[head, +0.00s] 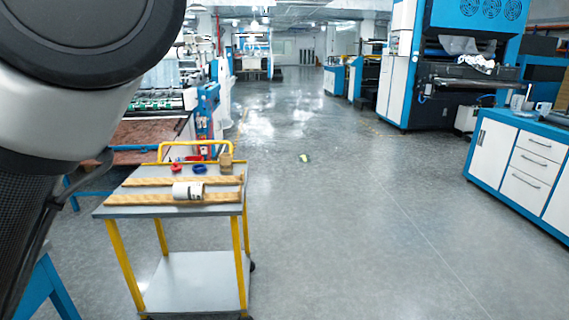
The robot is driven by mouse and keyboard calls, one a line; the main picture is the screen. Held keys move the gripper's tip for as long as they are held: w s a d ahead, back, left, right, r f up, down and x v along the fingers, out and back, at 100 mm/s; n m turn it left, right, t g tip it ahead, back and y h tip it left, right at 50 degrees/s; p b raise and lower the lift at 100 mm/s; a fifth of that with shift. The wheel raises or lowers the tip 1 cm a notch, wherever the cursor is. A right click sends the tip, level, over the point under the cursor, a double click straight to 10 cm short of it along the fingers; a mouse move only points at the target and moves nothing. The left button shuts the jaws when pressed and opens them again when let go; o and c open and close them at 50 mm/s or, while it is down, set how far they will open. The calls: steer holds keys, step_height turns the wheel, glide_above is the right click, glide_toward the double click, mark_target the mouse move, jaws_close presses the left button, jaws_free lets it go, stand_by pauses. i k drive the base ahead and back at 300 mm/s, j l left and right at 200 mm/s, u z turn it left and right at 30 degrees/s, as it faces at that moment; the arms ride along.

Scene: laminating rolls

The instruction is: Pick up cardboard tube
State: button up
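A cart (125,209) with a grey top and yellow frame stands at the lower left in the head view. Two long tan bars (135,182) lie across its top; I cannot tell whether they are cardboard tubes or wooden strips. A white roll with a dark label (187,190) lies at the front bar. A small upright tan-brown object (225,161) stands at the cart's back right corner; it is too small to tell whether it is a cardboard tube. My arm fills the left edge, but my gripper is out of view.
A red ring (176,168) and a blue ring (200,169) lie at the back of the cart top. A small green item (304,158) lies on the floor. A white-and-blue cabinet (520,165) stands at right. The middle floor is mostly clear.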

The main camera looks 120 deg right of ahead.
mark_target(226, 165)
steer(key=z, duration=3.6)
steer(key=i+l+u, duration=0.2)
steer(key=i+l, duration=0.15)
steer(key=i+l+u, duration=0.15)
steer(key=i+l, duration=0.2)
steer(key=l, duration=0.2)
steer(key=i+l+u, duration=0.2)
steer(key=i+l, duration=0.15)
steer(key=l, duration=0.15)
